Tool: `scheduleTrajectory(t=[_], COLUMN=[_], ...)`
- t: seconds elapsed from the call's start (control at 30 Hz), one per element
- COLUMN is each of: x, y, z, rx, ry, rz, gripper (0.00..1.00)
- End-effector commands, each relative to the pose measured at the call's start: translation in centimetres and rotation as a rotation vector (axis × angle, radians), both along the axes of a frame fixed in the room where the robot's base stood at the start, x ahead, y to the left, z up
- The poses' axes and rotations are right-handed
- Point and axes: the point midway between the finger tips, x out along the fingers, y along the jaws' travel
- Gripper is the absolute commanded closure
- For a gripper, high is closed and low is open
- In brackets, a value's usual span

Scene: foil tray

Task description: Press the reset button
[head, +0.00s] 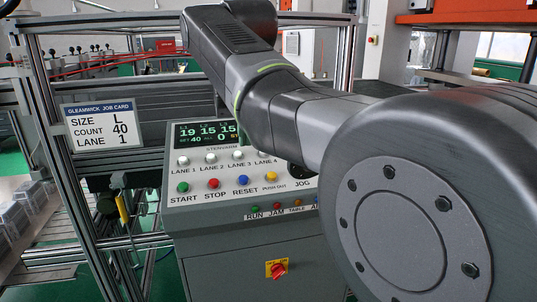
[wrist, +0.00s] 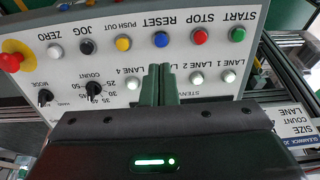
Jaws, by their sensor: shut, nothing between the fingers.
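The reset button is a blue round button (head: 242,180) above its RESET label on the sloped grey control panel (head: 215,201). It also shows in the wrist view (wrist: 161,39), where the labels appear upside down. My gripper (wrist: 159,68) is shut and empty. Its two dark green fingers lie together over the row of lane buttons, just below the blue button in the wrist view. The blue button is uncovered. Whether the fingertips touch the panel I cannot tell. In the head view my arm hides most of the gripper.
Beside the blue button are the red STOP button (wrist: 200,37) and the yellow PUSH OUT button (wrist: 123,43). White lane buttons (wrist: 197,77) flank the fingers. A red mushroom knob (wrist: 12,61) stands out at the panel's side. A job card (head: 99,124) hangs left of the panel.

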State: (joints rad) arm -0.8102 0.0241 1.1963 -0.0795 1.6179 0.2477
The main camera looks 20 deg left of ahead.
Motion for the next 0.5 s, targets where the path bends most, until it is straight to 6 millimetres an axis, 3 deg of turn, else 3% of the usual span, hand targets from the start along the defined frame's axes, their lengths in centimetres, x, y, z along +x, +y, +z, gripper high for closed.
scheduleTrajectory(t=[0.2, 0.5], x=[-0.7, -0.9], y=[-0.4, -0.5], z=[2.7, 3.2], rx=[0.002, 0.001], ry=[-0.002, -0.002], rz=[0.0, 0.0], gripper=[1.0, 1.0])
